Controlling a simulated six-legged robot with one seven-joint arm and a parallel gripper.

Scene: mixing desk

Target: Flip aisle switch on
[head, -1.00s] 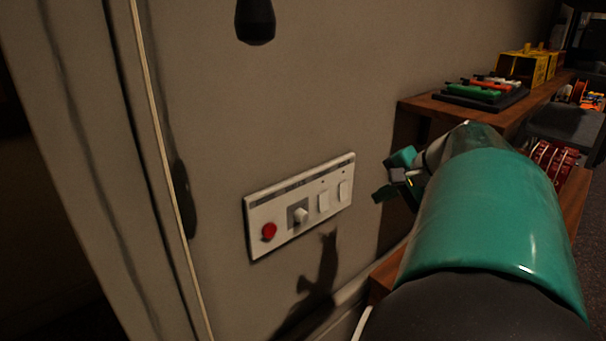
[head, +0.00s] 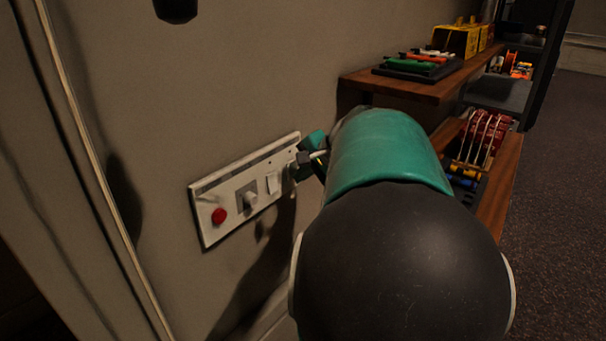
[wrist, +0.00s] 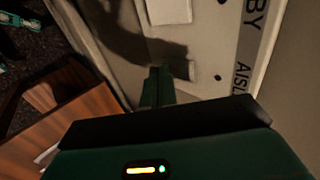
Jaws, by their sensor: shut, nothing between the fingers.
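The white switch panel (head: 208,226) is on the wall, left of my arm in the head view. It has a red button (head: 219,215), a grey-white knob (head: 249,200) and a white rocker switch (head: 271,184). My gripper (head: 299,167) is at the panel's right end, hiding most of the last switch there. In the wrist view my gripper (wrist: 157,83) is shut and empty, with its fingertips beside the shadowed aisle switch (wrist: 184,69), near lettering that reads "AISL". Contact cannot be told. The other rocker (wrist: 168,10) shows at the top, near "BY".
A wooden shelf (head: 440,88) with a black tray of coloured items and yellow boxes (head: 457,40) juts out right of the panel. A lower shelf (head: 500,180) holds red items. A dark object hangs on the wall at the top (head: 176,8). Dark floor is clear at right.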

